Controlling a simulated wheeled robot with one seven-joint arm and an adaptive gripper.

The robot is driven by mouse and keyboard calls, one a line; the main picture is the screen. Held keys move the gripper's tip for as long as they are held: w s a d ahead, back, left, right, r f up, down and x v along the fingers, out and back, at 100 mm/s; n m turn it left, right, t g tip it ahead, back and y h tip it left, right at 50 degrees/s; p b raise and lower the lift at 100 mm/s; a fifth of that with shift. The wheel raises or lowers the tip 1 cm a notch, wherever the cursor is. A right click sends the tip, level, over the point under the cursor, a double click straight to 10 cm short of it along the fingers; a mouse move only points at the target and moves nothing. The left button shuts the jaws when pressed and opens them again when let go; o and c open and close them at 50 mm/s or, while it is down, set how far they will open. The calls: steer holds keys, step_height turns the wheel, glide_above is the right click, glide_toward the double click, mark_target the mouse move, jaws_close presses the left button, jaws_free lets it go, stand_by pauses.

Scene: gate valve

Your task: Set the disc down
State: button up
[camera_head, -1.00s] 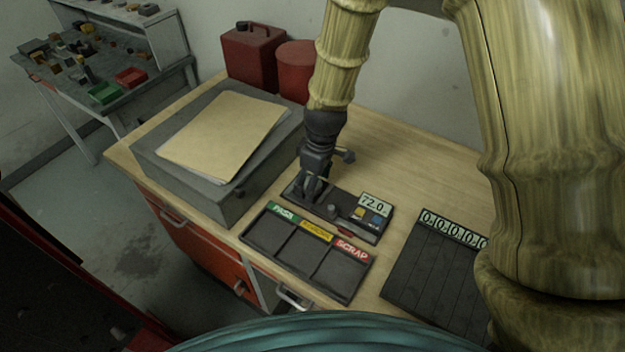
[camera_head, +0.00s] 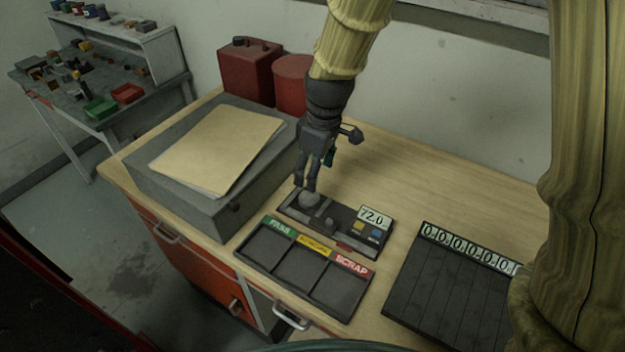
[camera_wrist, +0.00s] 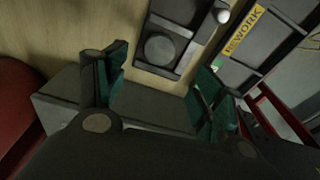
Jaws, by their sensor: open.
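A round grey disc (camera_head: 309,199) lies flat on the left end of the dark tester (camera_head: 345,233), whose display reads 72.0. The disc also shows in the wrist view (camera_wrist: 159,48), ahead of the fingers and clear of them. My gripper (camera_head: 305,187) is open and empty, pointing down just above the disc. In the wrist view its green-padded fingers (camera_wrist: 158,88) stand wide apart with nothing between them.
A three-bay tray (camera_head: 302,270) marked PASS, a yellow label and SCRAP lies in front of the tester. A dark slotted rack (camera_head: 450,285) is at right. A grey box (camera_head: 180,185) with papers stands left. Red containers (camera_head: 248,72) are behind. Bare wood lies right of the tester.

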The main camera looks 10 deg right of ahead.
steer(key=shift+s+d+r, duration=0.1)
steer(key=shift+d+r, duration=0.05)
steer(key=shift+r, duration=1.2)
